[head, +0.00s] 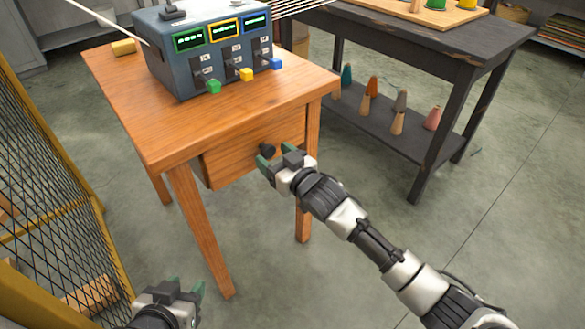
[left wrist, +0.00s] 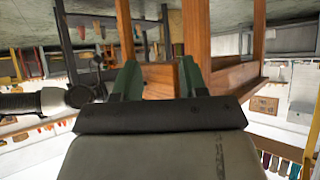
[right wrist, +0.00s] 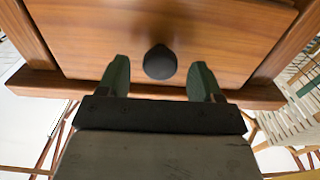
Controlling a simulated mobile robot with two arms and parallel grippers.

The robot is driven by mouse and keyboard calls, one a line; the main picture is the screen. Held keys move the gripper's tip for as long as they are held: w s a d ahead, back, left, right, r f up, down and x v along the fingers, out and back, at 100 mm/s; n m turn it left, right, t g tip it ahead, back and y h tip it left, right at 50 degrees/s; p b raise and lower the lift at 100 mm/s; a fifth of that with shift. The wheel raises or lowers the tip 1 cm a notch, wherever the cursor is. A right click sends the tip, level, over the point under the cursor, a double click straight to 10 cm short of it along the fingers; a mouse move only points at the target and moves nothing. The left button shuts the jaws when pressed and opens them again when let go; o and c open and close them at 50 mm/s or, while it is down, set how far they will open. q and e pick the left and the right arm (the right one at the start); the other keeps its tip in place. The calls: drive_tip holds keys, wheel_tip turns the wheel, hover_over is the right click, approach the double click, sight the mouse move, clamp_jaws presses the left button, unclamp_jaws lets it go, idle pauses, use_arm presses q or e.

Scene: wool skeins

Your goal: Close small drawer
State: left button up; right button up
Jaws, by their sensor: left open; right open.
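The small wooden drawer (head: 232,156) is under the front of the wooden table (head: 215,118), with a round black knob (head: 267,150). I cannot tell exactly how far its front stands out. My right gripper (head: 275,160) is open in front of the drawer, right at the knob. In the right wrist view the knob (right wrist: 160,62) shows between and beyond the two green fingertips (right wrist: 160,82), against the drawer front (right wrist: 220,35). My left gripper (head: 180,286) is open and empty, low at the front left. Its fingers (left wrist: 158,78) also show in the left wrist view.
A blue-grey control box (head: 210,55) with coloured levers and a yellow block (head: 123,47) sit on the table. A dark shelf table (head: 440,50) with yarn cones stands at the right. A yellow-framed mesh fence (head: 60,190) is at the left. Floor between is clear.

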use_arm(q)
drive_tip(key=s+a+f+g+y+p, duration=0.1)
drive_tip(key=s+a+f+g, duration=0.1)
drive_tip(key=s+g, duration=0.3)
drive_tip(key=shift+s+a+f+p, duration=0.2)
drive_tip(key=shift+s+f+p, duration=0.1)
drive_tip(key=shift+s+f, duration=0.4)
use_arm(e)
drive_tip(key=v, duration=0.7)
drive_tip(key=shift+s+d, duration=0.25)
drive_tip(key=shift+s, duration=0.05)
use_arm(q)
drive_tip(key=shift+r, duration=0.1)
